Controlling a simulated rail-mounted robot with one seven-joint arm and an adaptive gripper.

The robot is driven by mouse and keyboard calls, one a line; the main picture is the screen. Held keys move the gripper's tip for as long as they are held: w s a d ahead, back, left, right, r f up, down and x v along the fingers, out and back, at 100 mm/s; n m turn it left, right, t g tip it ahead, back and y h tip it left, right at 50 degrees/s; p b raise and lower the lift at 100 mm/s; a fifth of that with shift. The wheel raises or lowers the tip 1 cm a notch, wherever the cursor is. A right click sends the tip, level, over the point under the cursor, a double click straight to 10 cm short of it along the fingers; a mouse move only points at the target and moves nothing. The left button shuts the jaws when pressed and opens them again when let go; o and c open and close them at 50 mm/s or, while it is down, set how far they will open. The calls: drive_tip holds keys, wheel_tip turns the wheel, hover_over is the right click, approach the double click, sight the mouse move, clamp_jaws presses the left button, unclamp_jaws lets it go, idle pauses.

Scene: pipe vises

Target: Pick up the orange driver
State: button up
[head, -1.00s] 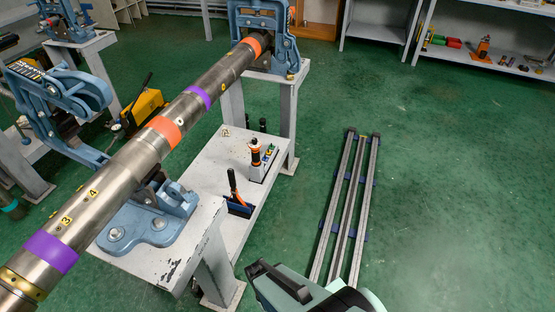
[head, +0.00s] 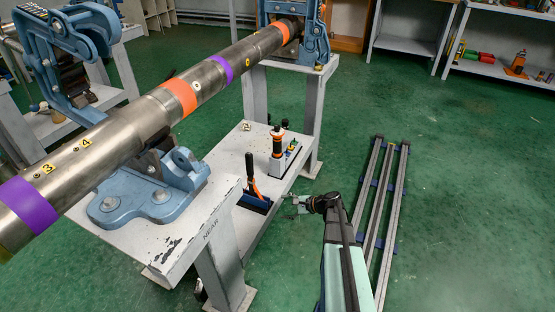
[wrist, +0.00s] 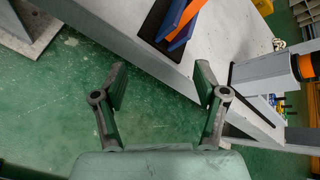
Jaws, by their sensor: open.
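An upright orange and black driver-like tool (head: 278,142) stands on a small white box with coloured knobs on the low white shelf. In the wrist view its orange and black part (wrist: 304,66) shows at the right edge. A second tool with a black and an orange handle (head: 251,172) stands in a dark blue holder (head: 255,203) nearer the front. Which of the two is the orange driver, I cannot tell for sure. My gripper (head: 297,203) is open and empty, just right of the shelf edge. In the wrist view its fingers (wrist: 160,82) are spread over green floor.
The low shelf (head: 222,168) lies between white legs under a long steel pipe (head: 130,125) held in blue vises (head: 150,195). Metal rails (head: 378,200) lie on the floor to the right. Open green floor extends beyond them. Storage shelves stand at the back.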

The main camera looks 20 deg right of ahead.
drive_tip(key=w+d+r+m+t+b, duration=0.2)
drive_tip(key=w+d+r+m+t, duration=0.2)
drive_tip(key=w+d+r+m, duration=0.4)
drive_tip(key=m+t+h+b, duration=0.1)
drive_tip(key=m+t+b, duration=0.1)
drive_tip(key=m+t, duration=0.2)
approach(277, 142)
drive_tip(key=w, duration=0.2)
drive_tip(key=w+f, duration=0.2)
drive_tip(key=w, duration=0.1)
drive_tip(key=shift+w+a+f, duration=0.15)
drive_tip(key=shift+w+a, duration=0.15)
drive_tip(key=shift+r+b+x, duration=0.15)
drive_tip(key=shift+b+x, duration=0.4)
drive_tip(key=shift+x, duration=0.95)
drive_tip(key=shift+r+b+x, duration=0.1)
drive_tip(key=shift+b+x, duration=0.4)
drive_tip(key=shift+x, duration=1)
clamp_jaws()
